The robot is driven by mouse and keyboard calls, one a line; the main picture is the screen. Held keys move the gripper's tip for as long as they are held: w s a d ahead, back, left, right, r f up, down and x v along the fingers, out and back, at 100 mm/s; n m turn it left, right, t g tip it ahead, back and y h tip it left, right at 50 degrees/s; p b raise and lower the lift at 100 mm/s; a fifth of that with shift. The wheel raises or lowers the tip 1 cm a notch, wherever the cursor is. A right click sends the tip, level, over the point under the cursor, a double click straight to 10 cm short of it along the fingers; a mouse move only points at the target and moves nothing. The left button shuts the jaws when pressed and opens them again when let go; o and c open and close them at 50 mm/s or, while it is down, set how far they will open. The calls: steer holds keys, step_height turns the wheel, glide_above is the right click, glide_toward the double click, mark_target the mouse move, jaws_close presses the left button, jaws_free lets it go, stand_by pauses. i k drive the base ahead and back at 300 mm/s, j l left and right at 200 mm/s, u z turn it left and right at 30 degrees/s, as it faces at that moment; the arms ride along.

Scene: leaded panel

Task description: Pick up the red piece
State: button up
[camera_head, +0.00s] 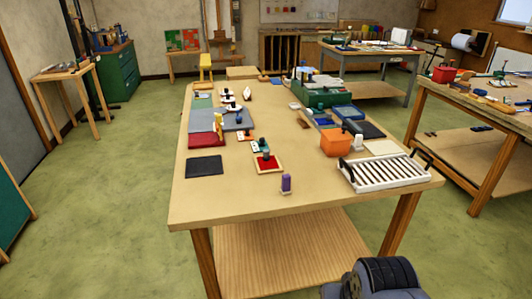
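A flat dark red piece (204,140) lies on the left side of the wooden table, in front of a grey slab. I cannot tell which is the red piece of the task. A dark rounded part of my own arm shows at the bottom right edge. My gripper's fingers are not in view.
The wooden table (235,199) also holds a black mat (204,166), a purple block (286,183), an orange bin (336,143), a white slatted rack (385,172) and a green case (325,97). The front left tabletop is clear. Another bench (460,99) stands at right.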

mark_target(266, 162)
steer(key=i+u, duration=0.3)
steer(key=i, duration=0.2)
steer(key=i+l+u, duration=0.3)
steer(key=i, duration=0.2)
steer(key=i+l+u, duration=0.3)
steer(key=i, duration=0.2)
steer(key=j, duration=0.1)
